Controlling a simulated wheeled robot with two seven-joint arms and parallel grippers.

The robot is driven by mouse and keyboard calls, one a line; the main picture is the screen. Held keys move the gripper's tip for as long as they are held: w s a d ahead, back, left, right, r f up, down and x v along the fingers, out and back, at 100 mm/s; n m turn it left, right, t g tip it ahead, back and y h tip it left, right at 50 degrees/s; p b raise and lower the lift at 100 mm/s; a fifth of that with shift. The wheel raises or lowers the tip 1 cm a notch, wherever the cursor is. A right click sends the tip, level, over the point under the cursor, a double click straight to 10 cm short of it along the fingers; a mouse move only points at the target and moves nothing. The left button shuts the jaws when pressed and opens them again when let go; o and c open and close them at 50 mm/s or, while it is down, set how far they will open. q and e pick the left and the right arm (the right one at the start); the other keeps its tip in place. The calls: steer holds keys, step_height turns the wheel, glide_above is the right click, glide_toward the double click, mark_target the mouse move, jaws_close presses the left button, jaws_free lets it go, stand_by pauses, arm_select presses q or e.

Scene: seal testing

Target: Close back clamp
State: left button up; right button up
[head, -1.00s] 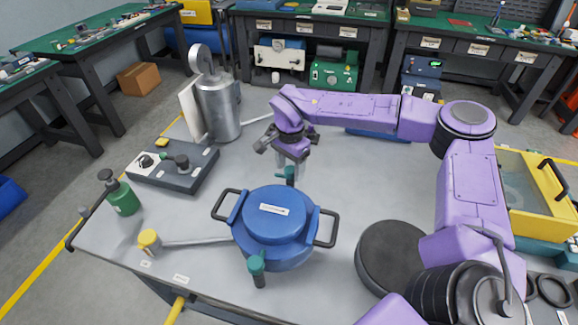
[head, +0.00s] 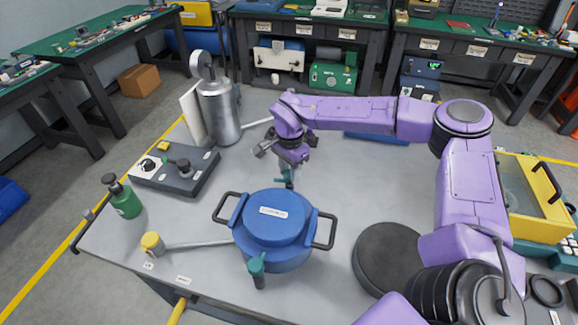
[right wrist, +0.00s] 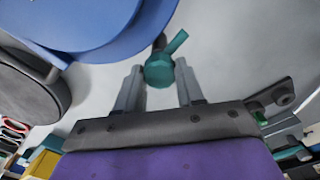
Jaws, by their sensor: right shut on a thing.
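The blue round vessel (head: 274,222) with a blue lid and two dark side handles sits on the grey table. The teal back clamp (head: 285,179) is at its far edge, partly hidden by my right gripper. My right gripper (head: 289,170) reaches down behind the vessel and is shut on the back clamp. In the right wrist view, the clamp's teal head (right wrist: 160,70) sits between the two grey fingers, with a short lever pointing up and right. A matching teal front clamp (head: 257,270) stands upright at the vessel's near side. My left gripper is not in view.
A metal canister (head: 220,110) stands at the back left. A dark control box (head: 175,168), a green bottle (head: 123,199) and a yellow-capped pipe (head: 152,244) are left of the vessel. A dark round disc (head: 388,258) lies at the right. The table behind the vessel is mostly clear.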

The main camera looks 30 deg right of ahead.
steer(key=shift+r+n+p, duration=0.2)
steer(key=shift+n+p, duration=1.6)
steer(key=shift+p, duration=0.25)
steer(key=n+p, duration=0.7)
steer(key=n, duration=0.2)
steer(key=shift+f+n+p, duration=0.2)
steer(key=shift+n+p, duration=0.25)
steer(key=shift+n, duration=0.45)
steer(key=o, duration=1)
steer(key=shift+s, duration=0.1)
steer(key=shift+c, duration=0.2)
